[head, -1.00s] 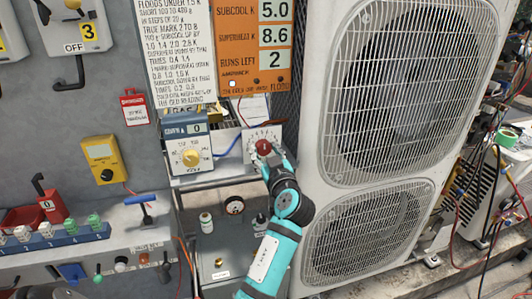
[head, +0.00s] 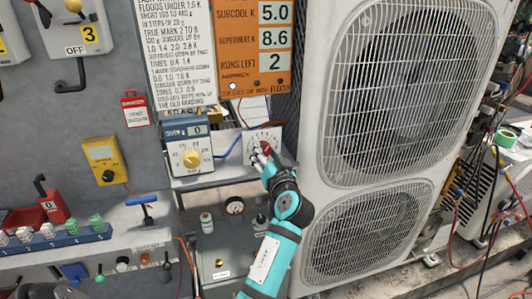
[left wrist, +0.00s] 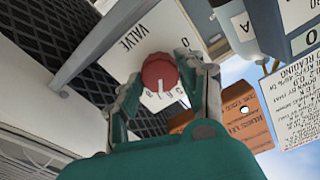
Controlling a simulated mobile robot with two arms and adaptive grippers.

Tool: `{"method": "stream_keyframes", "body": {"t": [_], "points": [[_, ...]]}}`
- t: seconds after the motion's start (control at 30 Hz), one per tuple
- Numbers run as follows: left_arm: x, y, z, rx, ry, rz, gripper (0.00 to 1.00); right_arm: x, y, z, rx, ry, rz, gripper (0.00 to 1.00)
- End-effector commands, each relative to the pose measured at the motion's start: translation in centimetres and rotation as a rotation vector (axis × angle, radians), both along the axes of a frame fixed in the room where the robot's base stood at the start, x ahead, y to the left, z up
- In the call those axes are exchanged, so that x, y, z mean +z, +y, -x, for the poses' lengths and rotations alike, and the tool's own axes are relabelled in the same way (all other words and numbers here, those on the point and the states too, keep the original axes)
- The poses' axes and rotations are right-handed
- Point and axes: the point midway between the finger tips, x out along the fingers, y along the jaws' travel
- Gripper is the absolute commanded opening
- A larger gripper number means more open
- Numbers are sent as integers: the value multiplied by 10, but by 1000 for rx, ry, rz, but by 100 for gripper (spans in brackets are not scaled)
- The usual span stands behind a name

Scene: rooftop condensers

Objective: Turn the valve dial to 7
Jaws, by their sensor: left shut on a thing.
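The valve dial is a red round knob with a white mark on a white plate (head: 275,134) that carries a printed scale. In the left wrist view the red knob (left wrist: 159,72) sits between my two fingers, its white mark toward the bottom of the picture. The plate there reads VALVE (left wrist: 133,38). The scale numbers near the mark are too small and partly covered to read surely. My left gripper (head: 258,155) is shut on the knob and hides most of it in the head view. My right gripper is in neither view.
A blue meter with a yellow knob (head: 191,158) stands just left of the plate. An orange display board (head: 255,50) shows subcool 5.0, superheat 8.6 and runs left 2. A large white fan unit (head: 310,190) stands close on the right. A shelf with small bottles is below.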

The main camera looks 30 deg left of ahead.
Motion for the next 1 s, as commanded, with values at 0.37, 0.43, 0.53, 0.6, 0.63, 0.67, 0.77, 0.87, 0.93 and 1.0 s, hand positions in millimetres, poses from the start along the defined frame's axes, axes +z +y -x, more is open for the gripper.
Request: {"method": "stream_keyframes", "body": {"t": [0.37, 0.43, 0.53, 0.6, 0.63, 0.67, 0.77, 0.87, 0.93, 1.0], "points": [[2, 0, 0, -1, 70, -65, 7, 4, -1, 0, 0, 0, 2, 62], [2, 0, 0, -1, 72, -67, 7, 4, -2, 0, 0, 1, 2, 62], [2, 0, 0, -1, 73, -67, 7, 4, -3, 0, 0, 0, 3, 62], [2, 0, 0, -1, 72, -67, 7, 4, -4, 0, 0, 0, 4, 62], [2, 0, 0, -1, 72, -67, 7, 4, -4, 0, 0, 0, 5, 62], [2, 0, 0, -1, 71, -67, 7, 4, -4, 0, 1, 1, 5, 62], [2, 0, -1, -1, 71, -67, 42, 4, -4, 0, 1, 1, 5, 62], [2, 0, 0, -1, 71, -66, 55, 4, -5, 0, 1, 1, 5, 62], [2, 0, 0, 0, 72, -65, 62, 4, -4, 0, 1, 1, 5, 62], [1, 0, 0, 0, 72, -65, 62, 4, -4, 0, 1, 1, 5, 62]]}}
